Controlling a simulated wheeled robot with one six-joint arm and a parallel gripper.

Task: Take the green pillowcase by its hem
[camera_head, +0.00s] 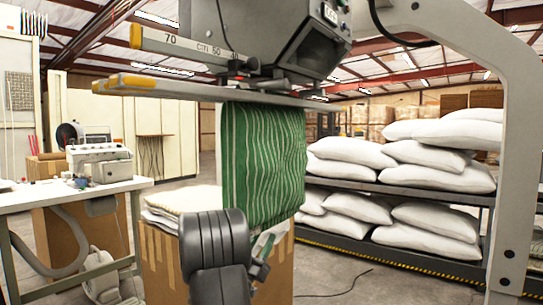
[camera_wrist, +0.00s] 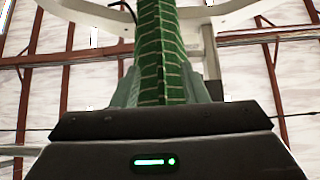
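The green pillowcase (camera_head: 262,160) with pale stripes hangs from the filling machine, below its flat plate. In the wrist view the pillowcase (camera_wrist: 162,50) rises straight up beyond the gripper's dark body, seen from below. My gripper (camera_head: 265,245) is at the pillowcase's lower edge in the head view, partly hidden behind my dark arm link. Whether the fingers are closed on the hem is hidden.
The filling machine (camera_head: 300,40) overhangs the pillowcase, with a grey frame post (camera_head: 515,150) at right. A cardboard box (camera_head: 165,265) with folded pale cloth (camera_head: 180,205) stands below. White pillows (camera_head: 440,175) fill a rack at right. A sewing table (camera_head: 50,195) stands at left.

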